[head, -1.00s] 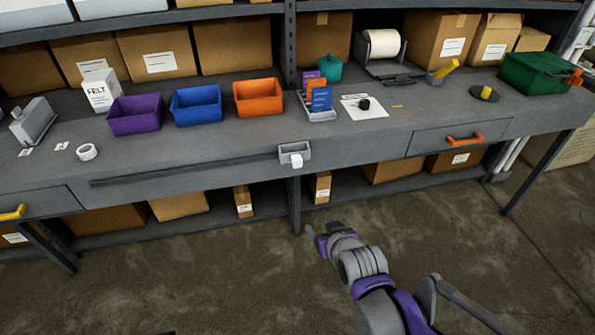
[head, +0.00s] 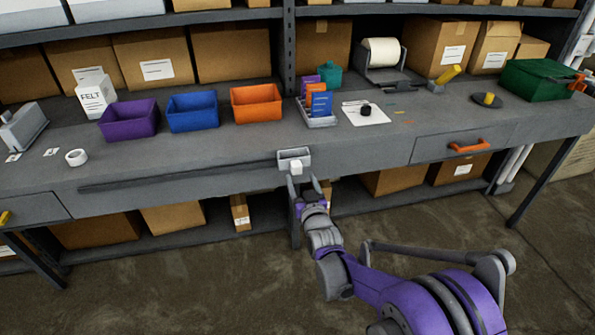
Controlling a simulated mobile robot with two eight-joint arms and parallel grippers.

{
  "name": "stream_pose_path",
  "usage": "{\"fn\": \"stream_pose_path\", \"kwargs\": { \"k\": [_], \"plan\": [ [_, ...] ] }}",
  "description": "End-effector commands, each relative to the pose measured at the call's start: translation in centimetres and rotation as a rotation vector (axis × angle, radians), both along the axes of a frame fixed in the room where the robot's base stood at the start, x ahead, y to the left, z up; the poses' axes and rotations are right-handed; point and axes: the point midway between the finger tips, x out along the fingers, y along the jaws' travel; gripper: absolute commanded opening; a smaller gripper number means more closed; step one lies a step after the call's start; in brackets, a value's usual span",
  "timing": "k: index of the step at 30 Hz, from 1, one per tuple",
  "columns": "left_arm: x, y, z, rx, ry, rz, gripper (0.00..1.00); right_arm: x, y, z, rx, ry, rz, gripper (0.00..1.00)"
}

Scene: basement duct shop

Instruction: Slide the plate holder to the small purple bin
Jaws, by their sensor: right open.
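The small purple bin (head: 130,120) stands on the bench top to the left, left of a blue bin (head: 193,112). My right gripper (head: 305,187) is open and empty, just below the white block, fingers pointing up at it. I cannot tell whether they touch it. My left gripper is not in view.
An orange bin (head: 257,104) and a rack of coloured cards (head: 317,107) stand behind the holder. A tape roll (head: 77,157) lies near the left front. A drawer with an orange handle (head: 468,147) is to the right. The front edge along the rail looks clear.

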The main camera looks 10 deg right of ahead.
Motion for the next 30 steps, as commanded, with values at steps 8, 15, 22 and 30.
{"fn": "stream_pose_path", "kwargs": {
  "k": [8, 15, 22, 30],
  "plan": [
    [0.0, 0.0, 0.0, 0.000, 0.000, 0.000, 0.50, 4.0, 0.0, 0.0, 0.000, 0.001, 0.000, 0.70],
    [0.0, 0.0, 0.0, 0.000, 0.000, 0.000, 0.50, 4.7, 0.0, 0.0, 0.000, 0.001, 0.000, 0.70],
    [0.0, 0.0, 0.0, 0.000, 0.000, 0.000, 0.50, 4.6, 0.0, 0.0, 0.000, 0.001, 0.000, 0.56],
    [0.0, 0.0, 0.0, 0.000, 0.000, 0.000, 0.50, 4.6, 0.0, 0.0, 0.000, 0.001, 0.000, 0.07]
  ]
}}
